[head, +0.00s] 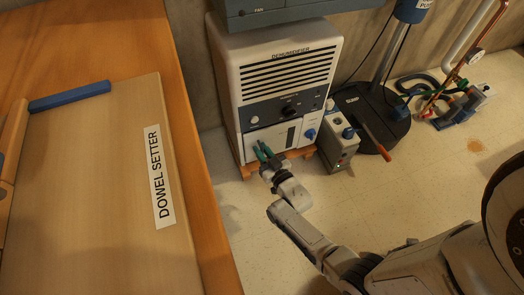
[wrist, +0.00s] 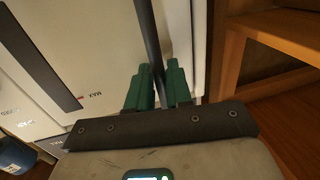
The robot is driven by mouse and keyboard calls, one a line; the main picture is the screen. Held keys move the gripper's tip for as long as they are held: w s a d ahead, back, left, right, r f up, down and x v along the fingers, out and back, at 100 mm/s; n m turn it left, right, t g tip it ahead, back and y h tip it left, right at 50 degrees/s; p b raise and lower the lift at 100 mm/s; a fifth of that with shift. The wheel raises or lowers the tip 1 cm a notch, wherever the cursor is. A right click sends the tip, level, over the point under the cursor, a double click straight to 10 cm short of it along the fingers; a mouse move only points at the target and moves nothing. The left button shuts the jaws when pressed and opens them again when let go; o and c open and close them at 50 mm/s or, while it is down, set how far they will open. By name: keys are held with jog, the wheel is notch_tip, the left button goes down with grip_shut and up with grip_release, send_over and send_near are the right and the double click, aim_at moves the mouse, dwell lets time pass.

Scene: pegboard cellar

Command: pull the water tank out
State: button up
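The white dehumidifier (head: 283,85) stands upright against the wall. Its water tank (head: 269,137) is the pale lower front panel with a dark level window (head: 291,136); it appears flush with the housing. The wrist view shows the tank front (wrist: 105,45) with a slanted dark window and a "MAX" mark. My gripper (head: 262,150) is at the tank's lower left front. In the wrist view its green fingers (wrist: 159,82) are close together, either side of a narrow dark upright strip (wrist: 150,40). I cannot tell whether they touch it or whether it is a handle or a gap.
A wooden stand (head: 307,151) is under the dehumidifier. A wooden bench (head: 188,140) fills the left. The floor in front is mostly clear.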

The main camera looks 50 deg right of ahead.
jog(key=shift+a, duration=0.15)
grip_shut()
jog(key=w+a+p+v, duration=0.1)
jog(key=a+p+v, duration=0.1)
jog(key=v, duration=1.2)
jog(key=shift+a+p, duration=0.35)
jog(key=shift+a, duration=0.05)
jog(key=shift+w, duration=0.1)
jog(key=o, duration=0.5)
grip_release()
